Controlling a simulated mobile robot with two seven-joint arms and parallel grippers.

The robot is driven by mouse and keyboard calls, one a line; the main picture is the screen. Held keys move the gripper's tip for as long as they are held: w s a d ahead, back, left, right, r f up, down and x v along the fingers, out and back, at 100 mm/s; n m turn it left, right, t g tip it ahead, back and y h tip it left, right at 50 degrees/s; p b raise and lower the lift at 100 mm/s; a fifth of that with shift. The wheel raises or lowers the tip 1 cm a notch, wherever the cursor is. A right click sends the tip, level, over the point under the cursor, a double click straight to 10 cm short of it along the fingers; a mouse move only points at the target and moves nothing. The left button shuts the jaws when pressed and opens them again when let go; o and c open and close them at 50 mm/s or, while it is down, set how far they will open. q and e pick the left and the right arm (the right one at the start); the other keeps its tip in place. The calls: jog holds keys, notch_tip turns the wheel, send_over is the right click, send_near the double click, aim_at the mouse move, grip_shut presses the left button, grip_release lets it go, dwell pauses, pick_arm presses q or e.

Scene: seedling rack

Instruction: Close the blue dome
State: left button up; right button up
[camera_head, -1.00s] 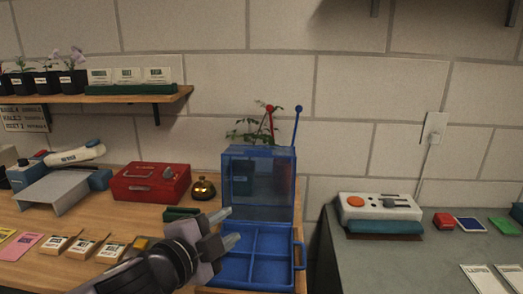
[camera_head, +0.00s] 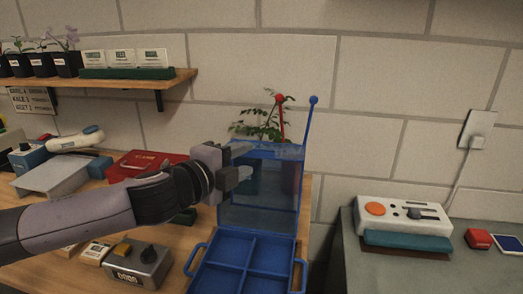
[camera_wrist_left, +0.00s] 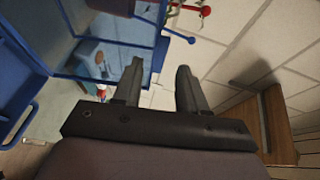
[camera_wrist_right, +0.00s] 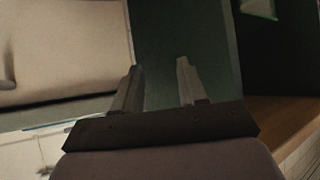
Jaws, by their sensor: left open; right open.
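The blue dome (camera_head: 262,208) is a clear blue lid standing upright, hinged open at the back of a blue compartment tray (camera_head: 243,232). The tray's compartments look empty. My left gripper (camera_head: 246,162) is open and empty at the lid's upper left, overlapping its top edge in the head view. The left wrist view shows the two fingers (camera_wrist_left: 160,70) apart, with the blue lid frame (camera_wrist_left: 112,45) beside and beyond them. I cannot tell whether they touch it. My right gripper (camera_wrist_right: 160,70) is open and empty, seen only in the right wrist view.
A potted plant (camera_head: 262,126) and red- and blue-tipped rods (camera_head: 307,125) stand behind the lid. A red box (camera_head: 140,163) and a grey box (camera_head: 138,262) lie left of the tray. A shelf (camera_head: 110,80) hangs above. A white device (camera_head: 400,217) sits on the right counter.

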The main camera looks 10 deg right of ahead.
aim_at(257, 154)
pick_arm(q)
jog(key=shift+p+x, duration=0.4)
jog(key=shift+x, duration=2.7)
grip_shut()
